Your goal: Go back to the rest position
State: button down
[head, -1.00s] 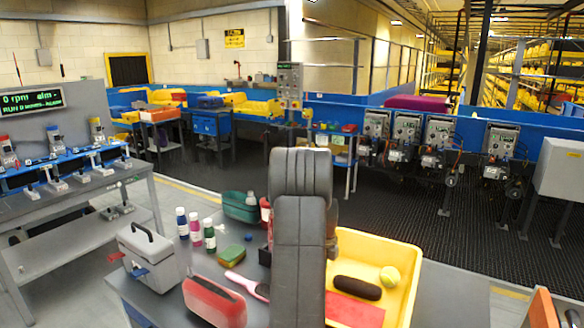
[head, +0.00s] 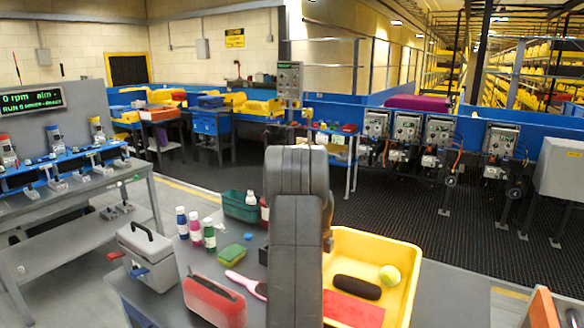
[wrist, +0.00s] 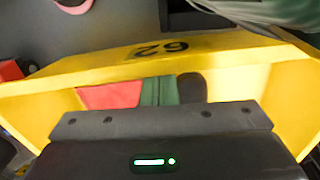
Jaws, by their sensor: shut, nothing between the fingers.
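My gripper (wrist: 162,122) shows in the wrist view as a dark grey block along the bottom, shut and empty. In the head view my own arm stands upright in the middle and hides the gripper. In the wrist view the gripper is in front of a yellow tray (wrist: 115,62) with a number on its wall. In the tray a red flat thing (wrist: 110,95), a green strip (wrist: 159,92) and a dark oblong thing (wrist: 192,88) show.
A strip of table right of the tray is clear.

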notch_tip(320, 180, up, 12)
jog(key=b, duration=0.1)
jog(key=f, duration=0.6)
jog(key=f+p, duration=0.1)
jog(key=f, duration=0.6)
jog(key=shift+s+d+f, duration=0.1)
jog(key=shift+s+f, duration=0.1)
jog(key=shift+s+d+f, duration=0.15)
jog(key=shift+s+d, duration=0.05)
jog(key=shift+d, duration=0.4)
jog(key=s+d, duration=0.4)
jog(key=d, duration=0.2)
jog(key=s+d+p, duration=0.1)
jog(key=s+d, duration=0.2)
jog(key=d, duration=0.3)
jog(key=s+d, duration=0.4)
jog(key=d, duration=0.2)
jog(key=shift+s+d+p, duration=0.25)
jog(key=shift+s+p, duration=0.05)
notch_tip(320, 180, up, 10)
jog(key=p, duration=0.6)
jog(key=shift+s+d, duration=0.2)
jog(key=shift+d, duration=0.15)
